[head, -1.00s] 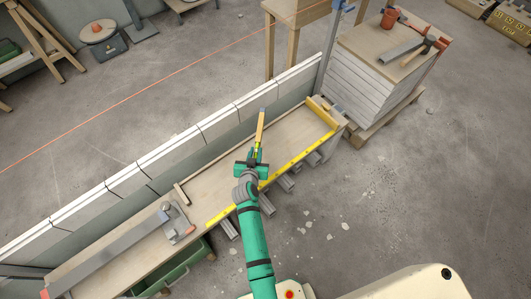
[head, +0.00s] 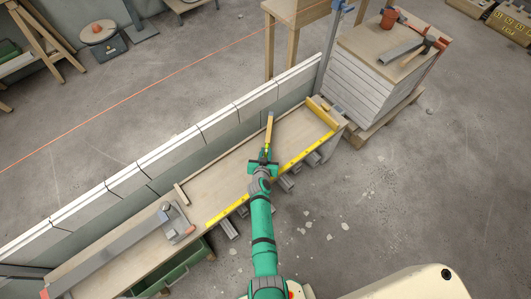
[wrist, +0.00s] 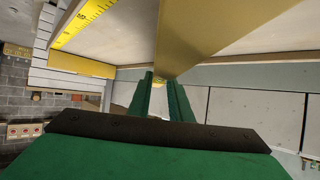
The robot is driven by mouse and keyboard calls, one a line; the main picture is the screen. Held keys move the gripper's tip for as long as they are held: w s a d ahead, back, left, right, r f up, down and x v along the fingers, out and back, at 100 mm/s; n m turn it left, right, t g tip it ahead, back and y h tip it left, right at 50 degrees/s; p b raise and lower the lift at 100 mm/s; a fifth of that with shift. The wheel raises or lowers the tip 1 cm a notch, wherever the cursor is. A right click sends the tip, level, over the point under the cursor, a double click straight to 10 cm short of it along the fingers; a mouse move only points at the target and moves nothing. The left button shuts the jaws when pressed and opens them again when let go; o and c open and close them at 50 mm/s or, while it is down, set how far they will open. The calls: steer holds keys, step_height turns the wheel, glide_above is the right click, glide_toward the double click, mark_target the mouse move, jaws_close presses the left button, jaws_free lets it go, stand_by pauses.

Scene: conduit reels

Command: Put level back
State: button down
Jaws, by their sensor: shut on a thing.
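The level (head: 269,130), a slim yellow bar, is held in my gripper (head: 265,157) and points away from me over the workbench (head: 232,170). In the wrist view the level (wrist: 195,35) runs from the top edge down to the green fingers of my gripper (wrist: 160,88), which are shut on it. The fingers hide its gripped part. The level looks to be above the bench top; I cannot tell how high. A yellow strip with ruler marks (head: 290,165) lines the bench's front edge. A yellow piece (head: 322,112) stands at its right end.
A low wall of pale blocks (head: 165,160) runs behind the bench. A long grey tool (head: 110,250) lies on the bench's left part. Grey profiles (head: 287,183) stick out below the front edge. A board stack (head: 365,75) with tools stands at the right.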

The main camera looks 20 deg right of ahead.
steer(key=shift+w+f, duration=0.2)
steer(key=shift+f, duration=0.15)
